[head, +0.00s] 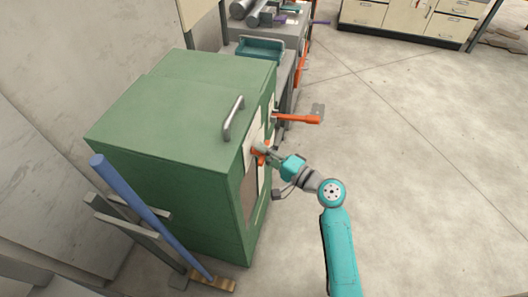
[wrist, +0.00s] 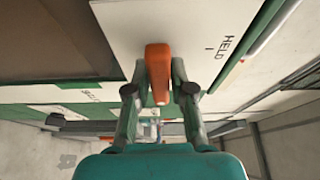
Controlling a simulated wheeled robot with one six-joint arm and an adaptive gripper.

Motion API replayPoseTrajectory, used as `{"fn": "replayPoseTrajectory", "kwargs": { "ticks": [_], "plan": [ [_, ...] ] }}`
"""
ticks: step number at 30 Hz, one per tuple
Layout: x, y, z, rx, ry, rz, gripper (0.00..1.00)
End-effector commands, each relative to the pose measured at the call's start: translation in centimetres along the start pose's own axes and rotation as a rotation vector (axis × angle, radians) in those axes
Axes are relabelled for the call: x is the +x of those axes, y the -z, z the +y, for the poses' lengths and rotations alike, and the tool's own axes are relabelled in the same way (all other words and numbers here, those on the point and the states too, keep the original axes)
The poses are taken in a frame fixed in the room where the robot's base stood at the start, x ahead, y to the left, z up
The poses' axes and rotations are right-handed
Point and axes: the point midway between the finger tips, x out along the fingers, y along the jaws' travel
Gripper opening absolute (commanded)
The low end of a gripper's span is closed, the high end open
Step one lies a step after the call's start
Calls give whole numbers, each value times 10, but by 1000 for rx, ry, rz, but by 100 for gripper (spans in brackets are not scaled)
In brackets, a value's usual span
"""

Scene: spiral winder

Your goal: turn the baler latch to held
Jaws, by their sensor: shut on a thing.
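The baler is a green cabinet (head: 180,105) in the head view. Its orange latch handle (head: 257,157) sits on a pale plate on the cabinet's front, partly hidden by my gripper (head: 266,152). In the wrist view the orange latch handle (wrist: 158,60) stands between the two fingers of my gripper (wrist: 158,82), which is shut on it. A white label plate (wrist: 180,30) lies behind the handle. The word HELD (wrist: 226,46), with a short tick mark, is printed to the right of the handle. The handle is not in line with that tick.
A longer orange lever (head: 297,118) sticks out from the cabinet beyond the latch. A grey bar handle (head: 233,117) is on the cabinet's top edge. A blue pole (head: 150,215) leans at the near left. Open concrete floor (head: 420,170) lies to the right.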

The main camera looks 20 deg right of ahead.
Motion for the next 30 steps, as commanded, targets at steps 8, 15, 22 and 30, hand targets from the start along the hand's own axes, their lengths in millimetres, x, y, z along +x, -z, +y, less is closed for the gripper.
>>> {"fn": "replayPoseTrajectory", "kwargs": {
  "ticks": [8, 15, 22, 30],
  "plan": [
    [0, 0, 1, -67, 27, 0, 0],
    [0, 0, 2, -226, 94, 0, 0],
    [0, 0, 1, -426, 177, 0, 0],
    [0, 0, 2, -663, 275, -1, 0]
  ]
}}
